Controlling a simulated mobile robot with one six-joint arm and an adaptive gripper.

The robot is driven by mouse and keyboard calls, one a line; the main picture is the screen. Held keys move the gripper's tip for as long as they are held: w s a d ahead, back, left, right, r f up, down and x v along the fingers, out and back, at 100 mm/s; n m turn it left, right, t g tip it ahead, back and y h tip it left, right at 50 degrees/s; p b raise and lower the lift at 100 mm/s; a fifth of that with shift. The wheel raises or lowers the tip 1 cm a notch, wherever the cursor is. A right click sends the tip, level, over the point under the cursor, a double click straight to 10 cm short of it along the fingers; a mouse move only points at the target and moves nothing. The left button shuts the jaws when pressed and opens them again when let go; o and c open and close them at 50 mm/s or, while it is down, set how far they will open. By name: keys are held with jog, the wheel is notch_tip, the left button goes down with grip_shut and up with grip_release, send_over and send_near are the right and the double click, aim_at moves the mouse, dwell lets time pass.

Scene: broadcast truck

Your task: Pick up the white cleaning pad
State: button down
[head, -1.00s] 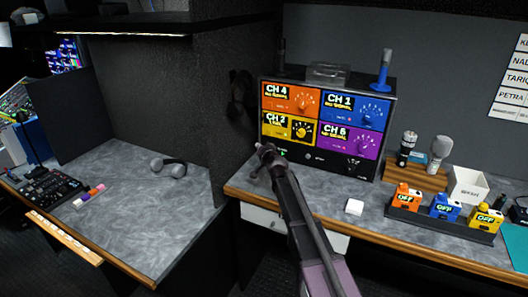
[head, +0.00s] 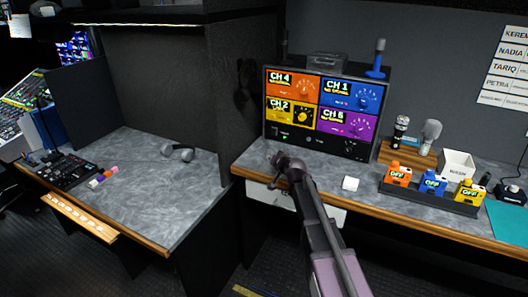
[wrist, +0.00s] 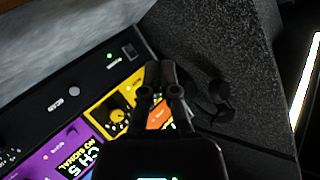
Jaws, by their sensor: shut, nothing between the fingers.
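The white cleaning pad (head: 350,184) is a small white block lying on the grey right-hand counter, near its front edge. My gripper (head: 274,160) is shut and empty. It is to the left of the pad in the picture and apart from it, in front of the lower left of the channel panel. In the wrist view my gripper (wrist: 160,66) shows dark closed fingers against the panel, and the pad is not visible there.
The channel panel (head: 318,146) stands behind my gripper. Right of the pad are a black tray (head: 425,201) with orange, blue and yellow packs, a white box (head: 457,165) and microphones (head: 430,135). A dark partition (head: 252,100) is on the left.

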jog(key=s+d+f+g+h, duration=0.2)
jog(key=s+d+f+g, duration=0.2)
jog(key=s+d, duration=0.3)
jog(key=s+d+f+g+h, duration=0.2)
jog(key=s+d, duration=0.6)
jog(key=s, duration=0.7)
jog(key=s+d+f+g+h, duration=0.2)
jog(key=s+d+f+g, duration=0.3)
jog(key=s+d, duration=0.3)
jog(key=s, duration=0.3)
jog(key=shift+s+d+f+g+h, duration=0.25)
jog(key=shift+s+f+g+h, duration=0.05)
jog(key=shift+f+g+h, duration=0.1)
